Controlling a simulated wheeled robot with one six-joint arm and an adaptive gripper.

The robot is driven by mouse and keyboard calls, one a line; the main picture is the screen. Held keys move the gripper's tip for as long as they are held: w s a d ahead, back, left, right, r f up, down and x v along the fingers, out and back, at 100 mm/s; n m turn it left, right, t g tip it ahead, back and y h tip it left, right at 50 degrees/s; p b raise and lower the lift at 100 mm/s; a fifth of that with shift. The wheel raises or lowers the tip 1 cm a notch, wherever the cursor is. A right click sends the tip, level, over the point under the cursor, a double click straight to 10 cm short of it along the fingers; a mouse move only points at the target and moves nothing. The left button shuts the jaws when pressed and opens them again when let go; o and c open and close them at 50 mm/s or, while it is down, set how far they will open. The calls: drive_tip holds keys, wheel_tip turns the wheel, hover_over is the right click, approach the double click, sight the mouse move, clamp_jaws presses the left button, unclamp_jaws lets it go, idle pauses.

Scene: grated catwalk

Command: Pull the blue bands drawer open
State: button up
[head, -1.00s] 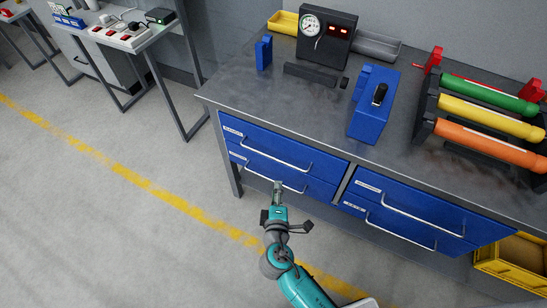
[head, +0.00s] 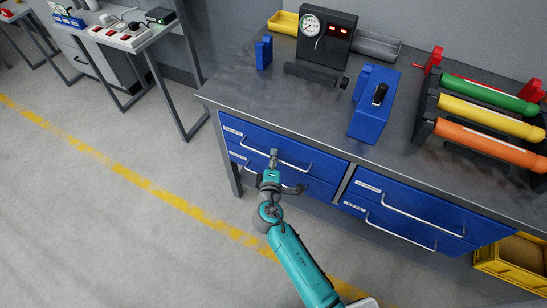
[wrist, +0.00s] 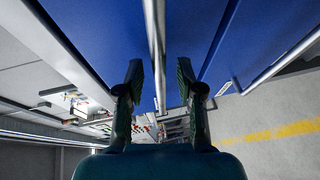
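The left half of the bench has two blue drawers, one above the other, each with a small label too small to read surely. The upper left drawer (head: 325,163) is flush with the bench front and has a silver bar handle (head: 295,166). The lower left drawer (head: 318,188) is also shut, partly hidden by my arm. My gripper (head: 274,154) is at the upper drawer's handle. In the wrist view my gripper (wrist: 160,72) is open, with the handle bar (wrist: 158,45) running between the two fingers and a gap on each side.
Two more blue drawers (head: 415,205) with bar handles are on the right. The metal bench top (head: 300,105) holds a gauge box (head: 326,38), a blue device (head: 373,105) and a rack of coloured rollers. A yellow crate (head: 515,262) sits below right. The floor at left is clear.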

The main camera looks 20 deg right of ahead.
drive_tip(key=shift+w+d, duration=0.15)
drive_tip(key=shift+w, duration=0.25)
drive_tip(key=shift+c, duration=0.3)
clamp_jaws()
drive_tip(key=shift+s+f, duration=0.1)
